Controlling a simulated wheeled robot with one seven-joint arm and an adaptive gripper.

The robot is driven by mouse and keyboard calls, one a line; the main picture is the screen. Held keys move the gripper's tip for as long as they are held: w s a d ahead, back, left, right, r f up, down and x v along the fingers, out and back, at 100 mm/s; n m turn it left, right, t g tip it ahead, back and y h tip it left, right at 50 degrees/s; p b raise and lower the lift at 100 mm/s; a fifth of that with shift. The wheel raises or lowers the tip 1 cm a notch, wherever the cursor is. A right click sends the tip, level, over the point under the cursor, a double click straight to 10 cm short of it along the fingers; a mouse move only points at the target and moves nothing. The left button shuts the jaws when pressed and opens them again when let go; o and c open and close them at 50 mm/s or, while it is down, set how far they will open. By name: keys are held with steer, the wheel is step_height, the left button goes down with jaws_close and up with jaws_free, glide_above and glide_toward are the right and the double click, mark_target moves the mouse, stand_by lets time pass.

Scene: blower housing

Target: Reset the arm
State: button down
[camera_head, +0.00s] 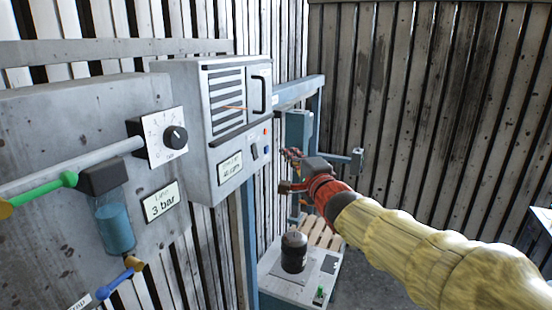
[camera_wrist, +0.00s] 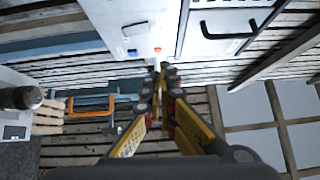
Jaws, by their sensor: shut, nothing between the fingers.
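My gripper (camera_head: 291,158) is at the end of my arm, which comes in from the lower right in the head view. It is just right of and slightly below the grey cabinet (camera_head: 199,110). In the wrist view, the two yellow and dark fingers of my gripper (camera_wrist: 163,72) meet at their tips, shut with nothing between them. The cabinet (camera_wrist: 115,14) shows beyond the fingertips, with a blue and a red button near its edge. A black handle (camera_wrist: 228,33) is on its door. I cannot tell whether the fingertips touch anything.
A black canister (camera_head: 294,254) stands on a low grey table (camera_head: 290,290) beside a wooden pallet (camera_head: 323,233). A grey panel (camera_head: 60,110) with a dial, pipes and a blue-filled jar is at left. An orange bracket (camera_wrist: 90,113) shows in the wrist view. Open floor lies right of the table.

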steer(key=s+d+f+n+g+h+b, duration=0.1)
steer(key=s+d+f+n+g+h, duration=0.3)
steer(key=f, duration=0.5)
steer(key=s+d+f+n+g+h, duration=0.1)
steer(key=s+d+f+n+h, duration=0.25)
steer(key=f, duration=0.65)
steer(key=s+d+f+n+g+b, duration=0.2)
steer(key=s+d+f+b, duration=0.2)
steer(key=s, duration=0.7)
steer(key=s+d+f+n+g+b, duration=0.2)
steer(key=s+d+f+b, duration=0.3)
steer(key=s+f+b, duration=0.3)
steer(key=s+d+f+n+g+b, duration=0.2)
steer(key=s+d+f+b, duration=0.2)
steer(key=s+f, duration=0.8)
steer(key=s+b, duration=0.2)
steer(key=shift+s+d, duration=0.3)
steer(key=shift+d, duration=0.05)
